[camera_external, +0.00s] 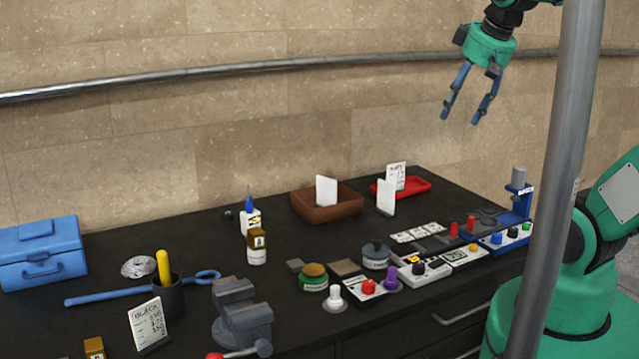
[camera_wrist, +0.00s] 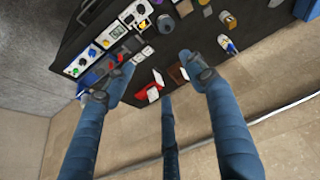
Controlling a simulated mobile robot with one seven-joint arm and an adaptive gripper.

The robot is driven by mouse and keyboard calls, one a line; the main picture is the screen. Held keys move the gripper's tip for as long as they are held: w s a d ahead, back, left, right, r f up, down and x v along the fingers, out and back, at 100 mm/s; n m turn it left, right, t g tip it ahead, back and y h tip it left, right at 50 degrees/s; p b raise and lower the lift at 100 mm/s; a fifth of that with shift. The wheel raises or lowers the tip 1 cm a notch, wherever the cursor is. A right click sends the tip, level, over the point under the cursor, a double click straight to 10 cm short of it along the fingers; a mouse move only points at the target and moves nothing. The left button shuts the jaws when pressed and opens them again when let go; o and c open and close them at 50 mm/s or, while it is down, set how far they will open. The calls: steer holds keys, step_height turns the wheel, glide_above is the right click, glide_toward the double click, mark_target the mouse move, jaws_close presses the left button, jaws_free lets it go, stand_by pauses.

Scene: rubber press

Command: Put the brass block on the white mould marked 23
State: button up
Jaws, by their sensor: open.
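My gripper (camera_external: 460,119) is open and empty, high above the back right of the dark bench, well apart from everything on it. I cannot pick out the brass block with certainty; a flat brownish square (camera_external: 343,267) lies near the bench's middle, beside a grey lidded pot (camera_external: 376,256). I cannot read a 23 on anything. Upright white plates stand in the brown tray (camera_external: 328,207) and beside it (camera_external: 386,197); whether either is the white mould is unclear.
A red tray (camera_external: 415,188) with a card is at the back. Control boxes with coloured knobs (camera_external: 425,268) line the right front. A vise (camera_external: 241,312), a dark cup (camera_external: 168,299) and a blue toolbox (camera_external: 40,254) stand left. A grey pole (camera_external: 556,180) crosses the right foreground.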

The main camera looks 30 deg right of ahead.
steer(key=shift+m, duration=0.8)
steer(key=shift+s+d+f, duration=0.2)
steer(key=shift+s+f, duration=0.05)
steer(key=shift+s, duration=0.45)
steer(key=shift+s+d+f, duration=0.25)
steer(key=shift+s, duration=0.5)
steer(key=shift+s+d+f, duration=0.2)
steer(key=shift+s+f, duration=0.05)
steer(key=shift+s, duration=0.45)
step_height(320, 180, down, 8)
steer(key=b, duration=0.7)
steer(key=shift+r+b, duration=0.2)
steer(key=shift+b, duration=0.1)
